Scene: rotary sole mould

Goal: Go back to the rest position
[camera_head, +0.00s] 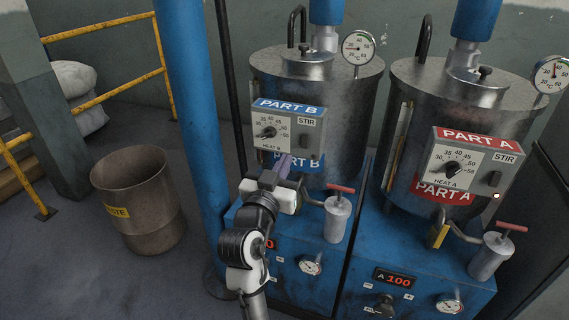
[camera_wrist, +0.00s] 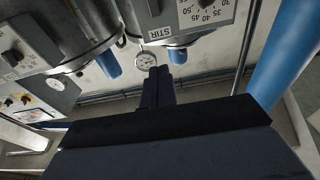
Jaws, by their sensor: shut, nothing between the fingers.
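My gripper (camera_head: 283,164) is in front of the PART B tank (camera_head: 345,100), close below its heat control box (camera_head: 288,128). Its fingers are together and hold nothing. In the wrist view the closed dark fingers (camera_wrist: 157,80) point away from the camera, with a round gauge (camera_wrist: 146,60) beyond their tips. I cannot tell whether the fingertips touch the tank or the box. My wrist and arm hide part of the blue base and its left display.
The PART A tank (camera_head: 465,110) stands to the right with its own control box (camera_head: 463,165). Valves with red handles (camera_head: 341,189) stick out near my gripper. A blue post (camera_head: 192,120) rises close at left. A waste bin (camera_head: 140,200) stands on open floor further left.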

